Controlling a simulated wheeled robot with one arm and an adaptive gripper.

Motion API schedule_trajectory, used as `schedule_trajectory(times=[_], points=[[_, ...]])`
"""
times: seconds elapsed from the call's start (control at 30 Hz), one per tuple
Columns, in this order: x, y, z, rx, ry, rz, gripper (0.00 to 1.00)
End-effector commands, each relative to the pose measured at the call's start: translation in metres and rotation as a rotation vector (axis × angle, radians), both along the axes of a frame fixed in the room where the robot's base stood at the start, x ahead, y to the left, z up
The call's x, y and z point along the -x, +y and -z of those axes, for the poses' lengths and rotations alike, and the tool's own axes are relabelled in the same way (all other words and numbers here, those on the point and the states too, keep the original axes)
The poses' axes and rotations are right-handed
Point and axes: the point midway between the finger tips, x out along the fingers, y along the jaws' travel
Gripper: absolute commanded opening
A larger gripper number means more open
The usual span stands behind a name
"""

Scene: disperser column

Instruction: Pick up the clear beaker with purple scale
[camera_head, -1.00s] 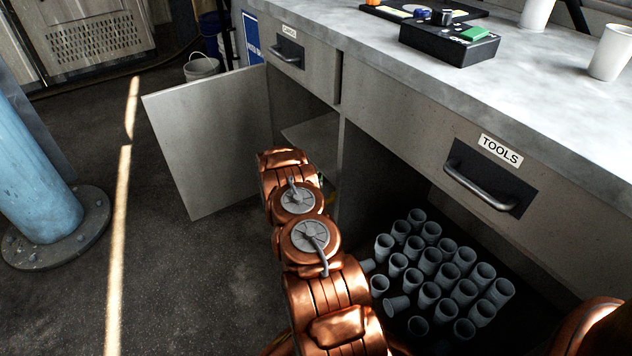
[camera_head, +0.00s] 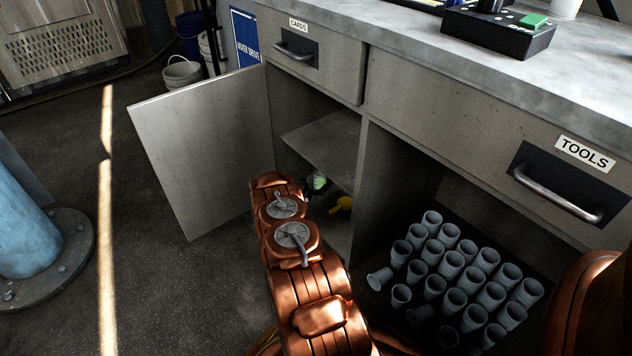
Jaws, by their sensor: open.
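I cannot make out a clear beaker with purple scale in the head view. My copper-coloured arm reaches forward from the bottom of the picture to the open left compartment of the cabinet (camera_head: 318,139). My gripper is not visible beyond the arm's far end. A small dark and pale green shape (camera_head: 319,183) shows just right of that end, inside the compartment, too small to identify.
The open cabinet door (camera_head: 203,150) stands left of my arm. Several grey cups (camera_head: 455,271) fill the right compartment; one (camera_head: 380,278) lies tipped at their left edge. The TOOLS drawer (camera_head: 560,186) is shut. A blue pillar (camera_head: 25,220) stands at left, with clear floor between.

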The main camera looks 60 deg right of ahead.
Motion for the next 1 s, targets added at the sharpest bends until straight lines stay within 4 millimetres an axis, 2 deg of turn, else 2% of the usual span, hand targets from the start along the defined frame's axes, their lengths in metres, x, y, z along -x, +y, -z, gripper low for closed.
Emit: schedule_trajectory(times=[0.37, 0.7, 1.0], points=[[-0.004, -0.027, 0.009, 0.002, -0.001, 0.000, 0.85], [-0.011, -0.061, 0.016, 0.000, 0.000, 0.001, 0.85], [-0.013, -0.067, 0.016, -0.002, 0.001, -0.002, 0.85]])
